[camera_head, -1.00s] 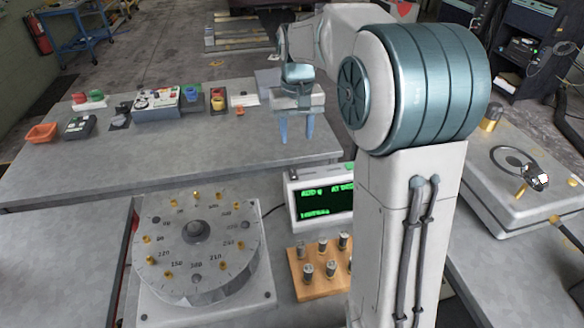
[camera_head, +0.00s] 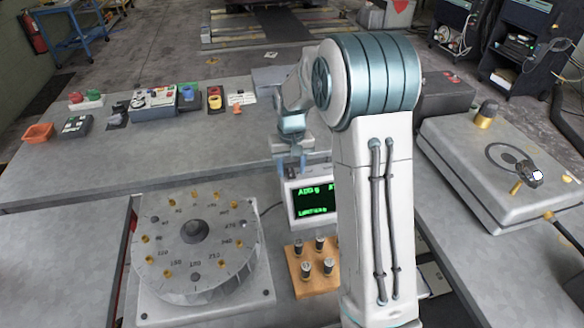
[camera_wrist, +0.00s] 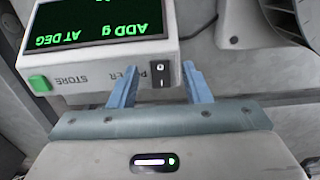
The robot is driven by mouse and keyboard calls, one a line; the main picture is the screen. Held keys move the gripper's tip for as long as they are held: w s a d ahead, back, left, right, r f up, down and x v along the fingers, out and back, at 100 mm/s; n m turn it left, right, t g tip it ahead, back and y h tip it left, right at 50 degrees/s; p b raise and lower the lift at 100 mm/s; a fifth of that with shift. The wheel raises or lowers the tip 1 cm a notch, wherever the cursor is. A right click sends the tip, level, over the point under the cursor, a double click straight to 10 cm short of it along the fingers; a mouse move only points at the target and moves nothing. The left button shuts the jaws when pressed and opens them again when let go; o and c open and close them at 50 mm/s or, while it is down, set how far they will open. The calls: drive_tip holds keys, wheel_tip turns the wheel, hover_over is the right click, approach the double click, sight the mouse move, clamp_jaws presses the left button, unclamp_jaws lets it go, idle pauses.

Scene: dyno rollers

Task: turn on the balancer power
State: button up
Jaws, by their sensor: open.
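A green STORE button (camera_wrist: 39,84) is at the other end of that panel. My gripper (camera_head: 292,163) is open and empty just above the box. In the wrist view its blue fingers (camera_wrist: 159,68) lie either side of the switch; I cannot tell whether they touch the box.
The large round dial (camera_head: 195,232) with brass pegs is left of the box. A wooden block (camera_head: 303,283) with several metal weights stands in front of it. The grey bench (camera_head: 230,135) behind holds small devices along its far edge. A grey machine lid (camera_head: 455,160) is at right.

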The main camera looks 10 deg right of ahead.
drive_tip(key=shift+f, duration=0.55)
clamp_jaws()
drive_tip(key=p, duration=0.1)
drive_tip(key=g+p, duration=0.1)
drive_tip(key=shift+w+r+p, duration=0.25)
drive_tip(key=shift+r+p, duration=0.05)
drive_tip(key=shift+p, duration=0.1)
drive_tip(key=shift+w+f+g+p, duration=0.1)
drive_tip(key=shift+w+g+p, duration=0.15)
drive_tip(key=shift+g+p, duration=0.85)
